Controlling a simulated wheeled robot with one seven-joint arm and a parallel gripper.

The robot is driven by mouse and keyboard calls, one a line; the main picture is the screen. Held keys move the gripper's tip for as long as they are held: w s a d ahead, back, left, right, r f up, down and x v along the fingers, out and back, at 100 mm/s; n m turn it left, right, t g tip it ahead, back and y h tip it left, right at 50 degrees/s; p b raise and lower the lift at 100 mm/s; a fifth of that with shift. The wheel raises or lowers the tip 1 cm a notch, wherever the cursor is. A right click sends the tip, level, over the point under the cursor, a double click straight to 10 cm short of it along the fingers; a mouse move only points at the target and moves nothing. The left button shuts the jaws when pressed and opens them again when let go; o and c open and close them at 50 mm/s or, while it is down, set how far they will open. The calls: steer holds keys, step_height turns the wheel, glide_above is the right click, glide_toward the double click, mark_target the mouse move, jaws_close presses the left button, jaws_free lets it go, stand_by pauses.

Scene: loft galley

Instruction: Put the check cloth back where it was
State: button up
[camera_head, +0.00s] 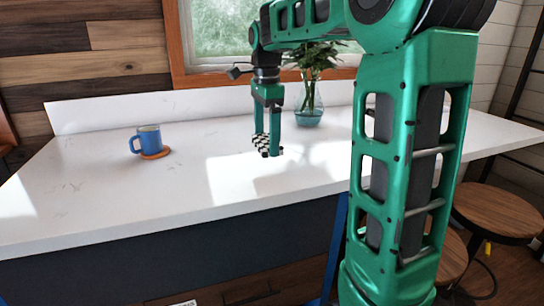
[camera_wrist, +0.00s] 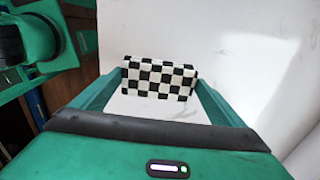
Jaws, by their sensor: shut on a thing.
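The check cloth (camera_head: 261,141) is a small folded black-and-white chequered piece. It is held between the fingertips of my gripper (camera_head: 267,140), over the middle of the white counter. In the wrist view the cloth (camera_wrist: 158,78) spans the gap between the two green fingers of my gripper (camera_wrist: 159,88). It seems to be a little above the counter or just at its surface; I cannot tell which. Part of the cloth is hidden behind a finger in the head view.
A blue mug (camera_head: 147,140) stands on an orange-brown coaster (camera_head: 156,154) at the left of the white counter (camera_head: 120,200). A glass vase with a plant (camera_head: 308,108) stands behind my gripper, to its right. Wooden stools (camera_head: 500,212) are at the right. The counter's front middle is clear.

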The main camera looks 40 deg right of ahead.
mark_target(277, 165)
steer(key=d+f, duration=0.1)
steer(key=d, duration=0.1)
steer(key=d+f, duration=0.1)
steer(key=shift+s+d+f, duration=0.1)
steer(key=shift+d+f, duration=0.05)
steer(key=shift+d, duration=0.2)
steer(key=shift+f, duration=1.95)
steer(key=o, duration=0.7)
steer(key=shift+f, duration=0.1)
step_height(277, 165, up, 12)
steer(key=shift+r, duration=0.1)
